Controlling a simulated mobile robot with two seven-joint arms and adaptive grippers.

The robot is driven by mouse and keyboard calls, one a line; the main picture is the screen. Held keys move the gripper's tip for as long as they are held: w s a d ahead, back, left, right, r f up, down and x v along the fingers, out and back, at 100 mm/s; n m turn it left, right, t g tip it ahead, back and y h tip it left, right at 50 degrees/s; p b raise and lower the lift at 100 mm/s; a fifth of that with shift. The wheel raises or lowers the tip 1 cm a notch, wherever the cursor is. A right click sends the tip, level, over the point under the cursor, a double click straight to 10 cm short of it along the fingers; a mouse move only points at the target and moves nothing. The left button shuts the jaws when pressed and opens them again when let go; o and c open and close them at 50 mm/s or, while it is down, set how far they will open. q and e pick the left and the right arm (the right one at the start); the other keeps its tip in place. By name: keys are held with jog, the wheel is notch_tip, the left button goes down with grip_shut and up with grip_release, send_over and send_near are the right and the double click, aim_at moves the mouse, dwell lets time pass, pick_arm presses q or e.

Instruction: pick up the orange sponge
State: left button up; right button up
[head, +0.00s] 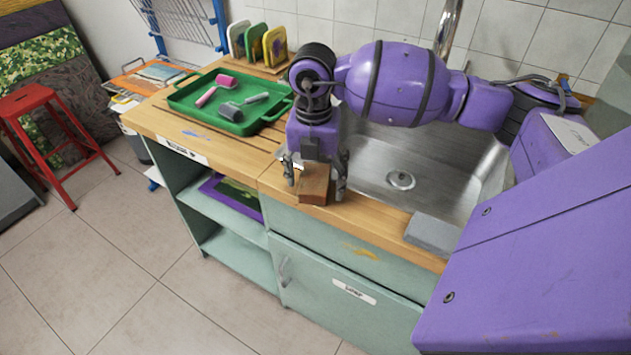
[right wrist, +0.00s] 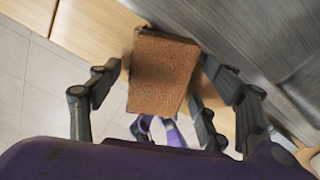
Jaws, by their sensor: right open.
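The orange sponge (head: 314,184), a brownish-orange block, lies on the wooden counter at the front edge by the sink. In the right wrist view the sponge (right wrist: 163,72) fills the middle, between the fingers. My right gripper (head: 318,184) is open and points down over the sponge, with one finger on each side of it. In the right wrist view a gap shows on the left side; on the right the finger is close, and I cannot tell whether it touches. My left gripper is not in view.
The metal sink (head: 380,165) lies just right of the sponge. A grey block (head: 433,233) rests on the counter's front edge. A green tray (head: 190,108) with rollers stands at the left. A red stool (head: 40,125) is on the floor.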

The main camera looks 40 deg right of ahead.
aim_at(315, 179)
jog(key=c, duration=0.8)
jog(key=shift+c, duration=0.2)
jog(key=shift+r, duration=0.1)
jog(key=shift+r, duration=0.5)
notch_tip(315, 179, up, 2)
jog(key=shift+s+a+r, duration=0.1)
jog(key=shift+r, duration=0.15)
jog(key=s+a+r, duration=0.7)
jog(key=s+r, duration=0.2)
jog(key=s, duration=0.2)
jog(key=shift+s+r, duration=0.2)
jog(key=shift+s, duration=0.2)
